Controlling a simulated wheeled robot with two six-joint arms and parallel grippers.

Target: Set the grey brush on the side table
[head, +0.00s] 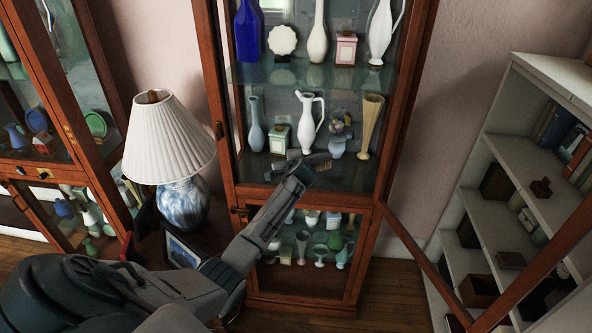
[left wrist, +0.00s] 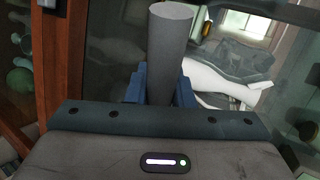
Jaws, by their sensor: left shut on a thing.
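My left gripper (head: 306,172) reaches in from the left to the curio cabinet and is shut on the grey brush. In the left wrist view the brush (left wrist: 170,50) shows as a grey cylinder standing up between the blue fingers (left wrist: 160,88). The side table (head: 210,236) is a dark top left of the cabinet, partly hidden behind my left arm. My right gripper is not in view.
A white-shaded lamp (head: 168,150) and a picture frame (head: 182,252) stand on the side table. Vases, a white pitcher (head: 308,122) and a flower pot (head: 338,140) stand close to my gripper. An open cabinet door (head: 425,262) extends right, towards a bookshelf (head: 520,150).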

